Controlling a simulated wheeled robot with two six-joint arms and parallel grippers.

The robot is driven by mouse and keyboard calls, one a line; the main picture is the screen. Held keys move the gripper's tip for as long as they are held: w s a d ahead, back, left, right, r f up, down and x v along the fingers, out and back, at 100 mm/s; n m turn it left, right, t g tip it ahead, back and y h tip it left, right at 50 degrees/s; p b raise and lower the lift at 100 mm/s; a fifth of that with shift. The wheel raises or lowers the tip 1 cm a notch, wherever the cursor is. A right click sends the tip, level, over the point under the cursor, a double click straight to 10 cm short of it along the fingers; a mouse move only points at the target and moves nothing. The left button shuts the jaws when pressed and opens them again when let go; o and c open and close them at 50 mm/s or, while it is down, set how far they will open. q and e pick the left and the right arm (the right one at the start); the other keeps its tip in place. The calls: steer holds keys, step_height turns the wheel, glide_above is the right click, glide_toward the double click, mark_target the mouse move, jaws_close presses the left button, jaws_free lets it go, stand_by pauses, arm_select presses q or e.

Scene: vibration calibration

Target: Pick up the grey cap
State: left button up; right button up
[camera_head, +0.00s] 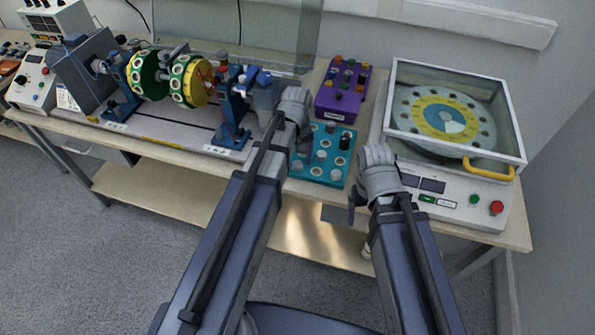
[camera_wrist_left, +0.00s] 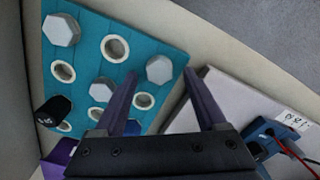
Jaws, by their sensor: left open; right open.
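A teal tray (camera_head: 328,180) with round white-rimmed holes lies near the table's front edge and also fills the upper left of the left wrist view (camera_wrist_left: 88,60). In the wrist view three grey caps stand in it: one at the top left (camera_wrist_left: 61,30), one in the middle (camera_wrist_left: 102,89) and one at the right (camera_wrist_left: 159,69). My left gripper (camera_head: 303,146) is above the tray's left side; in the wrist view its open fingers (camera_wrist_left: 162,73) are on either side of the right cap, contact unclear. My right gripper (camera_head: 354,199) is open and empty, right of the tray.
A black cap (camera_wrist_left: 53,111) also stands in the tray. A purple box with coloured knobs (camera_head: 342,92) is behind it. A rotor rig (camera_head: 175,80) on a pale base is to the left. A lidded machine with a yellow handle (camera_head: 488,170) stands at the right.

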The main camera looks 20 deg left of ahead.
arm_select(q)
steer(key=shift+f, duration=0.1)
jaws_close()
stand_by(0.6)
